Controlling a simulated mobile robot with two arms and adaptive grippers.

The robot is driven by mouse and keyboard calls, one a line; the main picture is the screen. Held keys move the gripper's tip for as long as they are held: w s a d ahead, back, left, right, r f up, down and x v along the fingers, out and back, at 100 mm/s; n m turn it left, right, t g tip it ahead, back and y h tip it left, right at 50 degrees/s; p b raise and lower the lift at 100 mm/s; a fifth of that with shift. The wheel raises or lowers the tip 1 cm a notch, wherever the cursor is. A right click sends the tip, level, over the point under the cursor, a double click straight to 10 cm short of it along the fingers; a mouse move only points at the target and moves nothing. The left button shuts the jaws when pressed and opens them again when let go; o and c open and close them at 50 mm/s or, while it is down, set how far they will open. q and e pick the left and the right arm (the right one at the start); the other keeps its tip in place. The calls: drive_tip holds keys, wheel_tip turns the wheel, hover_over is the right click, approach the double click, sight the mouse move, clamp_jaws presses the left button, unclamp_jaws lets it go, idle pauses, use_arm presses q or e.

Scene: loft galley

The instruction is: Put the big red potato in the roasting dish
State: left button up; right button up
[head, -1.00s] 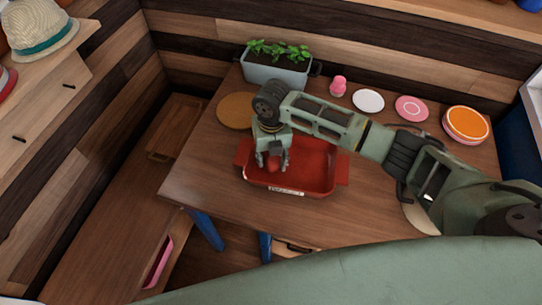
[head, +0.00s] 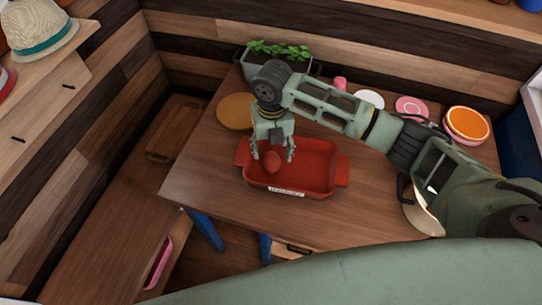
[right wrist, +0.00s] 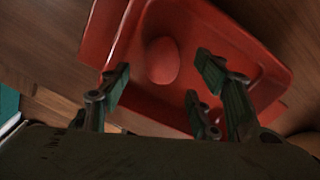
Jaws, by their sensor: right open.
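The big red potato (head: 272,161) lies in the left part of the red roasting dish (head: 318,180), seen in the head view. In the right wrist view the potato (right wrist: 162,60) rests on the dish floor inside the dish's rim (right wrist: 262,62). My right gripper (head: 273,155) is above the left part of the dish, its fingers spread. In the right wrist view the open gripper (right wrist: 158,92) has a gap between its fingers and the potato, with nothing held. My left gripper is not in view.
The dish stands on a wooden table (head: 215,175). Behind are a planter (head: 256,67) with green leaves, a round brown board (head: 236,111), a white plate (head: 371,98), a pink plate (head: 411,106) and an orange-topped plate stack (head: 467,124). A pale bowl (head: 424,216) is partly behind my right arm.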

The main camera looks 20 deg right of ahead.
sight(271, 159)
wheel_tip(271, 159, up, 7)
idle(0.3)
drive_tip(key=shift+s+f, duration=0.1)
idle(0.4)
